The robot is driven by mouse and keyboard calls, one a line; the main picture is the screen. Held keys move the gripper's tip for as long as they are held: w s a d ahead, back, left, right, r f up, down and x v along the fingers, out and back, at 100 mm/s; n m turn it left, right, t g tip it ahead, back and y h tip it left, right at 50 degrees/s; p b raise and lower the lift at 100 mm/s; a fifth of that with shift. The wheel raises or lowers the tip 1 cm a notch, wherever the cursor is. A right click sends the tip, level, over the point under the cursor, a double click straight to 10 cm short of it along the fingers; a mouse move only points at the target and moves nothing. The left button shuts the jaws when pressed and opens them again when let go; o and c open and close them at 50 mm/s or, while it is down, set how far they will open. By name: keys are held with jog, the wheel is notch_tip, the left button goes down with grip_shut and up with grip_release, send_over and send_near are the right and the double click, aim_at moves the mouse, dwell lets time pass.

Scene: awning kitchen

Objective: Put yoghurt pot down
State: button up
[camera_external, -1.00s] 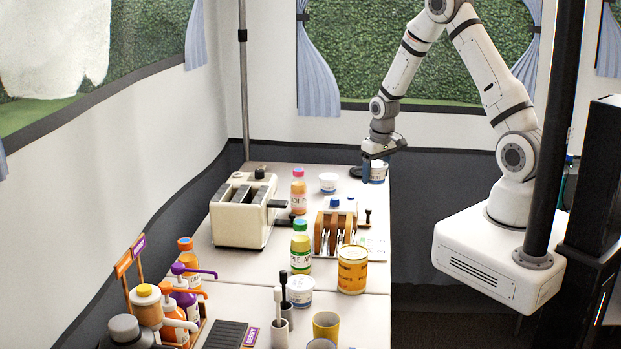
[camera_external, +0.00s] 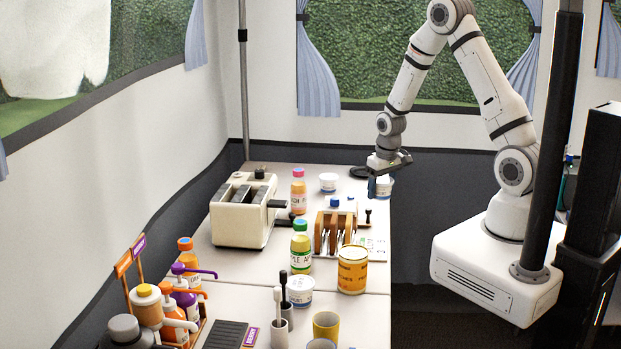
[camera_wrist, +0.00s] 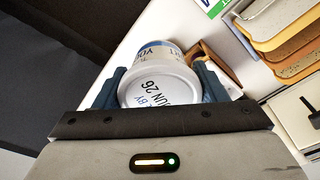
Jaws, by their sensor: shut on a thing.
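My gripper (camera_external: 379,186) is shut on a white yoghurt pot (camera_external: 387,188) at the right edge of the table, near its far corner. In the wrist view the pot (camera_wrist: 158,88) sits between the two blue fingers of my gripper (camera_wrist: 160,76), its lid with printed date facing the camera. I cannot tell whether the pot's base touches the table. Two similar yoghurt pots stand on the table: one (camera_external: 328,183) at the back and one (camera_external: 300,291) nearer the front.
The wooden rack (camera_external: 334,232) stands left of and nearer than my gripper. A black round item (camera_external: 359,172) lies just behind it. A juice bottle (camera_external: 298,191), toaster (camera_external: 243,212) and yellow can (camera_external: 352,270) stand further off. The table's right edge is close.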

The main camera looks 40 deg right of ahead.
aim_at(382, 179)
notch_tip(382, 179, up, 13)
jog(key=w+a+f+n+b, duration=0.2)
jog(key=a+b, duration=0.5)
jog(key=a, duration=1.6)
jog(key=s+a+r+n+b, duration=0.1)
jog(key=s+a+b, duration=0.1)
jog(key=s+a, duration=0.5)
jog(key=s+a+n+b, duration=0.1)
jog(key=s+a+b, duration=0.15)
jog(key=a, duration=0.85)
notch_tip(382, 179, down, 18)
jog(key=shift+r+p, duration=0.1)
jog(key=shift+p, duration=0.3)
jog(key=shift+y, duration=0.3)
jog(key=shift+f, duration=2.45)
jog(key=shift+f, duration=0.1)
